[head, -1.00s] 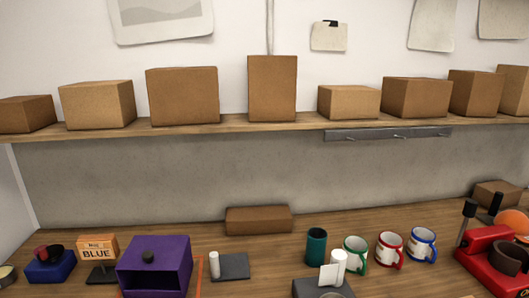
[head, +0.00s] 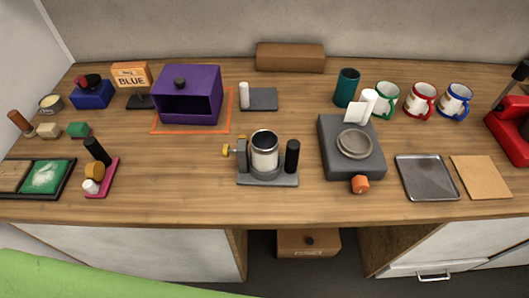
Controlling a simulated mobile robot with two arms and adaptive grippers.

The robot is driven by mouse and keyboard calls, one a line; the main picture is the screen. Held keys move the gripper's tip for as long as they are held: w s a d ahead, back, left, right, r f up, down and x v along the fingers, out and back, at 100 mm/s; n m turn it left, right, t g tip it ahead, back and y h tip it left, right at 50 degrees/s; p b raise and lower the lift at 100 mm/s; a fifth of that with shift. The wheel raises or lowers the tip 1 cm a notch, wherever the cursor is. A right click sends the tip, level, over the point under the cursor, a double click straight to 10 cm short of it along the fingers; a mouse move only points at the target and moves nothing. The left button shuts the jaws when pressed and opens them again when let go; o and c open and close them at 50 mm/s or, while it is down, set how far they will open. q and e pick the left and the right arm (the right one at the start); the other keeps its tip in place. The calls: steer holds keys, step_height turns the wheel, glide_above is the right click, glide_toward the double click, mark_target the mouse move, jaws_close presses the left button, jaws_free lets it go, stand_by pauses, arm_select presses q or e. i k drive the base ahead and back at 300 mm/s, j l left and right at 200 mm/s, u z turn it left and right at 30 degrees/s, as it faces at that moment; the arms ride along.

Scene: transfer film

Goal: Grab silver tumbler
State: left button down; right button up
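A silver tumbler (head: 264,151) with a dark rim stands upright in a grey stand (head: 268,178) near the middle of the table. A black cylinder (head: 292,157) rises at the stand's right side, and a grey upright with a yellow knob (head: 228,152) is at its left, close to the tumbler. Neither of my grippers shows in the head view.
A dark grey device with a round dish (head: 354,143) stands right of the tumbler, with an orange knob in front. A purple box (head: 189,95) on an orange-edged mat is behind left. A metal tray (head: 427,178) lies at right. Bare wood (head: 180,180) lies left of the stand.

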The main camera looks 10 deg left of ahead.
mark_target(264, 143)
steer(key=l+u, duration=0.1)
steer(key=l, duration=0.4)
steer(key=k+l+u, duration=0.1)
steer(key=l, duration=0.35)
steer(key=k+l+u, duration=0.1)
steer(key=l, duration=0.4)
steer(key=k+l+u, duration=0.1)
steer(key=l, duration=0.35)
steer(key=k, duration=0.1)
